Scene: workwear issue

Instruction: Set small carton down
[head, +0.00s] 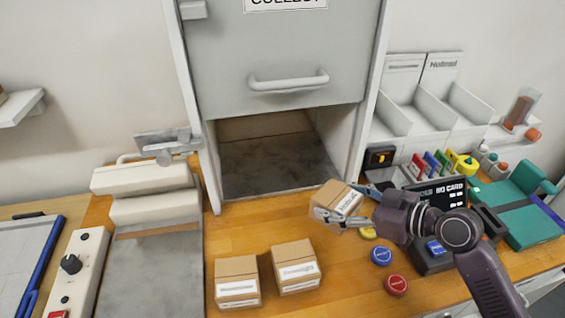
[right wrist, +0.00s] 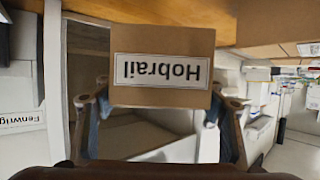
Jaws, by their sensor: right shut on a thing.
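The small carton (head: 336,197) is brown cardboard with a white label. My right gripper (head: 348,205) is shut on it, one finger on each side, in front of the open hatch. In the right wrist view the carton (right wrist: 165,45) sits between the fingers of my gripper (right wrist: 160,105), its label upside down and reading "Hobrail". It looks slightly tilted in the head view. Whether its underside touches the counter is hard to tell. My left gripper is not in view.
Two similar cartons (head: 237,281) (head: 296,267) stand on the wooden counter (head: 345,285). The grey hatch (head: 265,165) is open at the bottom. Blue (head: 381,256) and red (head: 396,285) buttons and a card reader (head: 437,192) lie right. A grey pad (head: 160,270) lies left.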

